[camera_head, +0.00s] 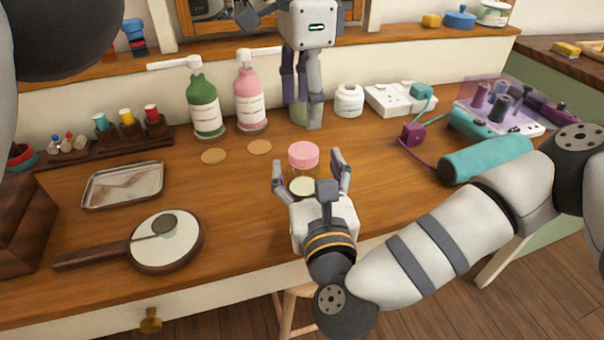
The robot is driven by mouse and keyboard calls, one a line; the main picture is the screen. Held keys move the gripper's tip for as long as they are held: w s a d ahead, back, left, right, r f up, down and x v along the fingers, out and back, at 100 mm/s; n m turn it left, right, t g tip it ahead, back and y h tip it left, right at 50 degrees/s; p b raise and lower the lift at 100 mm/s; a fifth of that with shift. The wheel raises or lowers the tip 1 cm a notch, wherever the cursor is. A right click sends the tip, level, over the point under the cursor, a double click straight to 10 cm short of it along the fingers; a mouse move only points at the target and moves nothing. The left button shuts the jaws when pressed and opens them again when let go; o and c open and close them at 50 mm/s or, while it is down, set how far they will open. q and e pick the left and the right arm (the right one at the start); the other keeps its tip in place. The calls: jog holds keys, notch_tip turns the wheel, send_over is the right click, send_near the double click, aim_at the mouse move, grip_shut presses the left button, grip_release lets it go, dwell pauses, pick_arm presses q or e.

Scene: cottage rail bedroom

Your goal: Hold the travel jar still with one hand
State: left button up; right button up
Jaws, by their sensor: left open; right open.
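A small jar with a pink lid (303,155), likely the travel jar, stands on the wooden desk near the middle. Its lower part is partly hidden by my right gripper, and a pale round patch shows low on its front. My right gripper (310,172) is open, with one finger on each side of the jar. Gaps seem to show between the fingers and the jar; I cannot tell whether either touches. My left gripper (301,100) is open and higher up, behind the jar, with its fingers pointing down near the back of the desk.
A green pump bottle (205,103) and a pink pump bottle (249,98) stand at the back left. A white jar (349,100) and a power strip (398,98) are back right. A teal roll (486,158) lies at right. A round mirror (178,252) and a tray (123,185) lie left.

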jog(key=shift+w+a, duration=0.2)
jog(key=shift+w, duration=0.8)
jog(key=shift+w+a, duration=0.15)
jog(key=shift+w, duration=0.8)
grip_shut()
jog(key=shift+c, duration=0.7)
grip_release()
